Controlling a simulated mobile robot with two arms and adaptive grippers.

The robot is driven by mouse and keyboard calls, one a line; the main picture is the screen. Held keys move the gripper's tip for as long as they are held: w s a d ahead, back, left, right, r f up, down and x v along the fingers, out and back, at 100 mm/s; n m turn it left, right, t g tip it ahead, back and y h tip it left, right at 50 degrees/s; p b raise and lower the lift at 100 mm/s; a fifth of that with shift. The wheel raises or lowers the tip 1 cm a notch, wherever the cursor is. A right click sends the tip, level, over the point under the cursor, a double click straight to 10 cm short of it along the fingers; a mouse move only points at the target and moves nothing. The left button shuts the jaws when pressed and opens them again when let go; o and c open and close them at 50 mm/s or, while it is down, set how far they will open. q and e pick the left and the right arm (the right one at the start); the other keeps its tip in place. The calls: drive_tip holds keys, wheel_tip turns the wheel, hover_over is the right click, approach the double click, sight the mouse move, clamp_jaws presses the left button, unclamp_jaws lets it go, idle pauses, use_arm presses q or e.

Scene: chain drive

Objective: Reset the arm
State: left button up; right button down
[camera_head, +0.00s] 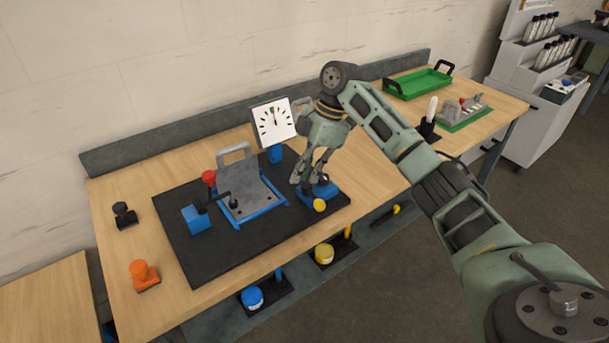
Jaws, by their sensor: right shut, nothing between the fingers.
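My right arm comes in from the lower right and bends over the table. Its gripper (309,184) points down, shut and empty, above or beside a blue block with a yellow knob (319,205) at the right end of the black mat (190,262). I cannot tell whether the fingertips touch the block. Left of the gripper is a grey plate in a blue frame (262,212) with a grey handle, and a blue block with a red-knobbed lever (208,178). A white dial gauge (273,122) stands behind them. My left gripper is not in view.
An orange part (143,275) and a black part (124,215) sit at the table's left. A green tray (418,84) and a green-based fixture (463,112) are at the right, past my forearm. A low grey board (160,139) runs along the back edge. Blue and yellow containers sit below.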

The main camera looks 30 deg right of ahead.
drive_tip(key=s+a+f+m+h, duration=0.1)
drive_tip(key=s+a+f+m, duration=0.1)
drive_tip(key=s+a+f, duration=0.65)
drive_tip(key=s+a+f+m+h, duration=0.15)
drive_tip(key=s+a+f, duration=0.45)
drive_tip(key=f, duration=0.6)
drive_tip(key=s+d+r+m+t+h, duration=0.1)
drive_tip(key=s+r+m+t, duration=0.15)
drive_tip(key=s+m, duration=1.2)
drive_tip(key=s+f+n+b, duration=0.1)
drive_tip(key=s+f+n, duration=0.1)
drive_tip(key=f, duration=1.2)
drive_tip(key=s+f+n+b, duration=0.2)
drive_tip(key=s+f, duration=0.1)
drive_tip(key=f, duration=1.2)
drive_tip(key=s+d+f+g+b, duration=0.1)
drive_tip(key=s+d+f+g, duration=0.1)
drive_tip(key=s+f, duration=1.5)
drive_tip(key=shift+d+f+b, duration=0.35)
drive_tip(key=shift+d+f, duration=0.3)
drive_tip(key=shift+f, duration=0.15)
